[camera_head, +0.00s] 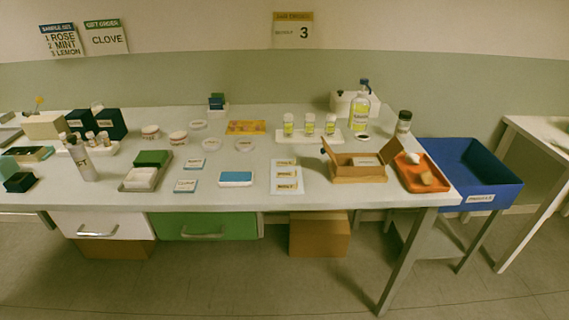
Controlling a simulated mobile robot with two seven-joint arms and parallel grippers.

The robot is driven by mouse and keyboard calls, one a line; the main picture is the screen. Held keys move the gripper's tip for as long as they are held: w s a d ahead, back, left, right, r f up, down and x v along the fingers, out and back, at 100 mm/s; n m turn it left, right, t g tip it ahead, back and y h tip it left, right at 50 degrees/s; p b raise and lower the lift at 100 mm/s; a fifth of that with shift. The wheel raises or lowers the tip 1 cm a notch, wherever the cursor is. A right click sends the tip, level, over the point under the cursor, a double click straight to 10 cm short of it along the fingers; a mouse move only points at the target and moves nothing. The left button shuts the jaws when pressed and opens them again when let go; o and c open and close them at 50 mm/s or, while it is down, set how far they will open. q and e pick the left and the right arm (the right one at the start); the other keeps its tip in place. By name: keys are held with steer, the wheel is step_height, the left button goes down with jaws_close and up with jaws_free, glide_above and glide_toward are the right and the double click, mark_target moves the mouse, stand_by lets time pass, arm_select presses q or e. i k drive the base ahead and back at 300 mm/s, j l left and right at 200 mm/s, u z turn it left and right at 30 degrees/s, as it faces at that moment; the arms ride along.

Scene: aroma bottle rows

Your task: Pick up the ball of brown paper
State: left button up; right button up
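A small tan-brown ball (428,179), which looks like the ball of brown paper, lies near the front of the orange tray (405,182) at the right end of the table. A whitish ball (413,158) lies behind it in the same tray, apart from it. Neither of my grippers is in view, and nothing touches the brown ball.
An open brown cardboard box (358,177) stands just left of the orange tray. A dark bottle (404,122) stands behind the tray. A large blue bin (489,185) is to the right, beyond the table (225,200) edge. Left of the box lies a label sheet (286,164).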

mark_target(426, 177)
steer(key=i+l+u, duration=0.1)
steer(key=l+u, duration=0.3)
steer(key=l, duration=0.5)
steer(key=l+u, duration=0.4)
steer(key=l, duration=0.5)
